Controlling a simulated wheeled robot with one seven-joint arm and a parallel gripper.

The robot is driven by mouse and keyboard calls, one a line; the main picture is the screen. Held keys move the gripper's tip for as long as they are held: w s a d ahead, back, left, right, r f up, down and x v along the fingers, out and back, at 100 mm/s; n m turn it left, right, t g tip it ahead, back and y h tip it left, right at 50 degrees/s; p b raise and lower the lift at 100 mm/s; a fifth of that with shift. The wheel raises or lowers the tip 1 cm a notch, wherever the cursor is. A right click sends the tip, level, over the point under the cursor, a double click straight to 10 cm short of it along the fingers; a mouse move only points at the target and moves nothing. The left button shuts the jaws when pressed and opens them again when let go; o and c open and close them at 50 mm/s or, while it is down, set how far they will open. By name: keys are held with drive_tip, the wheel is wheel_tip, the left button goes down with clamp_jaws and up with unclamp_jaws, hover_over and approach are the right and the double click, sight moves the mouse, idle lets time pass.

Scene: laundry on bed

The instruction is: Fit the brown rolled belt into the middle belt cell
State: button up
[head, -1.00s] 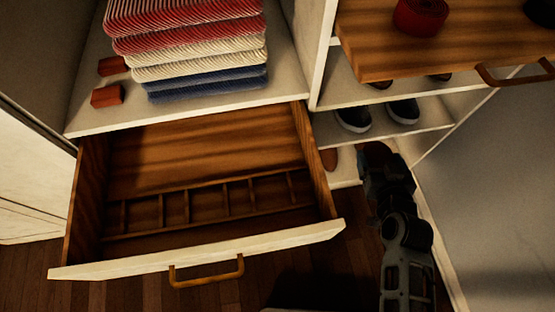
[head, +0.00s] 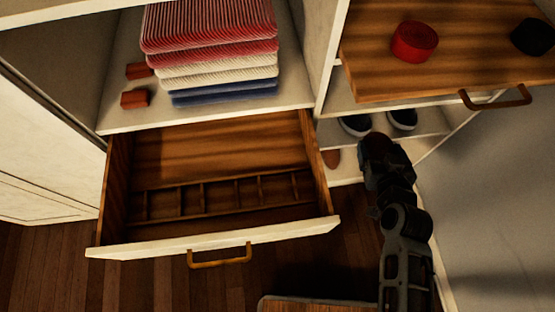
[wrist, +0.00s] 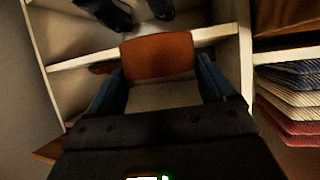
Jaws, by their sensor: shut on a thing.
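The brown rolled belt (wrist: 158,57) is between the two fingers of my gripper (wrist: 157,82) in the wrist view. My gripper is shut on it. In the head view my gripper (head: 378,146) is held up in front of the shoe shelves, right of the open drawer, with a bit of the brown belt (head: 377,143) at its tip. The open drawer (head: 215,239) has a row of small belt cells along its front part. The middle belt cell (head: 220,194) looks empty, as do the cells around it.
A red rolled belt (head: 414,42) and a black rolled belt (head: 533,37) lie on a wooden pull-out shelf (head: 375,85) at upper right. Folded striped cloths (head: 210,50) are stacked above the drawer, beside small red-brown blocks (head: 135,98). Dark shoes (head: 402,119) stand on the shelf behind my gripper.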

sight(380, 155)
wheel_tip(380, 155, up, 4)
drive_tip(key=p, duration=0.2)
drive_tip(key=shift+f+p, duration=0.15)
drive_tip(key=shift+p, duration=0.15)
drive_tip(key=shift+s+d+f+b, duration=0.15)
drive_tip(key=shift+s+f, duration=0.1)
drive_tip(key=shift+f, duration=0.15)
drive_tip(key=shift+s+d+f+b, duration=0.15)
drive_tip(key=shift+s+f, duration=0.1)
drive_tip(key=shift+f, duration=0.15)
drive_tip(key=shift+a, duration=0.1)
drive_tip(key=shift+w+a+r, duration=0.15)
drive_tip(key=shift+w+r, duration=0.25)
drive_tip(key=shift+r, duration=0.05)
